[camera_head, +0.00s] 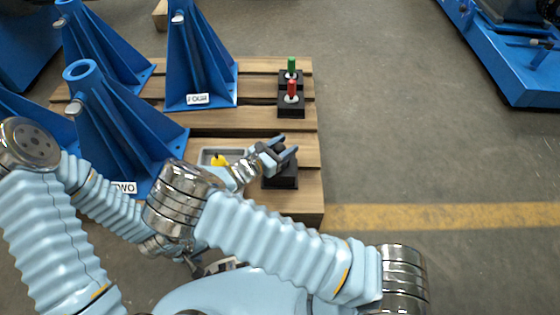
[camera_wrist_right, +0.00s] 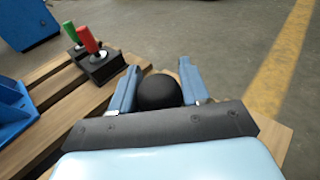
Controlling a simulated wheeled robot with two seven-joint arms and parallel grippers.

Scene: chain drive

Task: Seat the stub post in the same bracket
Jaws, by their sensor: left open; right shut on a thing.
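My right gripper (camera_head: 280,150) is shut on a black round-topped piece (camera_wrist_right: 158,92), seen between its fingers in the right wrist view. Whether this is the stub post I cannot tell; its lower part is hidden. A black square block (camera_head: 283,182) is directly below that gripper. Blue brackets stand on the pallet: one labelled FOUR (camera_head: 198,75) at the back and one labelled TWO (camera_head: 118,140) nearer. A short silver post end (camera_head: 75,107) sticks out of the TWO bracket's side. My left gripper (camera_head: 198,266) is open, low and partly hidden behind my right arm.
A red-handled piece (camera_head: 292,88) and a green-handled piece (camera_head: 291,65) stand in black blocks at the pallet's right edge. A grey tray (camera_head: 236,153) with a yellow item lies left of my right gripper. Floor right of the pallet (camera_head: 312,165) is clear.

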